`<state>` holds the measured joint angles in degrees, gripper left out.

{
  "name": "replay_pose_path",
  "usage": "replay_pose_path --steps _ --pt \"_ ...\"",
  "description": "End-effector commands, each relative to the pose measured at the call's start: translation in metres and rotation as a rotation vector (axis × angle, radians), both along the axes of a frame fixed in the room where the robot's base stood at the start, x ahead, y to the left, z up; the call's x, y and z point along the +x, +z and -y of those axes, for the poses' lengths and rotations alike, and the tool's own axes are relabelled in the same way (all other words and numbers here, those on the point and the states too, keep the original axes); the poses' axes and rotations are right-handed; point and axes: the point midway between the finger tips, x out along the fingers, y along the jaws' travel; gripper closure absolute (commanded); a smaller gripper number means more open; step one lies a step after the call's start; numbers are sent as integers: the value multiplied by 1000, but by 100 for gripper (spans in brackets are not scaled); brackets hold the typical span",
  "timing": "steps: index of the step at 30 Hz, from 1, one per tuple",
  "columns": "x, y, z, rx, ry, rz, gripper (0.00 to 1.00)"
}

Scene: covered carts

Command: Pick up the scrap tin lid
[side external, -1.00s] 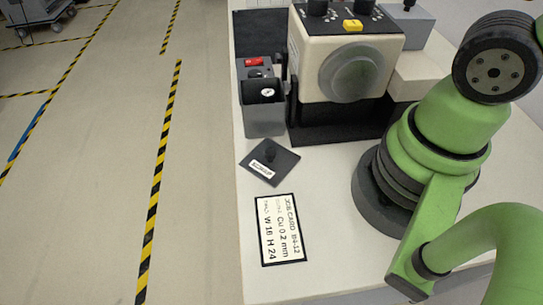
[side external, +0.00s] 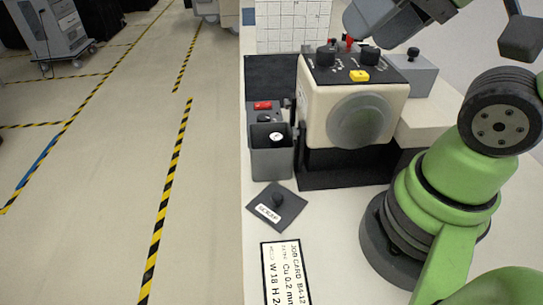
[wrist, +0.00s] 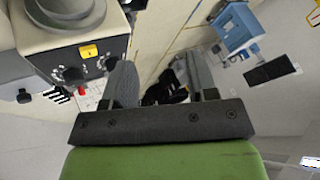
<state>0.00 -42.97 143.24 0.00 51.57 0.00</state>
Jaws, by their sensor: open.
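The scrap tin lid (side external: 287,208) is a dark, square plate with a round black knob and a white SCRAP label. It lies flat on the white bench, just in front of the dark grey open-topped tin (side external: 271,163), and nothing covers it. In the wrist view my gripper (wrist: 160,72) is open, with two grey fingers apart and nothing held between them. The lid cannot be made out in the wrist view. Grey parts of my arm's end reach in at the top right of the side view, above the machine and well away from the lid.
A cream machine (side external: 318,105) with black knobs and a yellow button (side external: 359,76) stands behind and right of the lid; it also shows in the wrist view (wrist: 40,40). A job card (side external: 287,277) lies in front. The bench's left edge is close to the lid.

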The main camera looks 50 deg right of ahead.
Motion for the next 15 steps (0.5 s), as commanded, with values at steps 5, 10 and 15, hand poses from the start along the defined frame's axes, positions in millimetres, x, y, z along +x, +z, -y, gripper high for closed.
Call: replay_pose_path --steps 5,10,15 --pt "0 0 0 0 0 0 48" --pt "8 -5 -1 -30 41 -29 48" --pt "36 -27 -7 -142 208 -130 48"
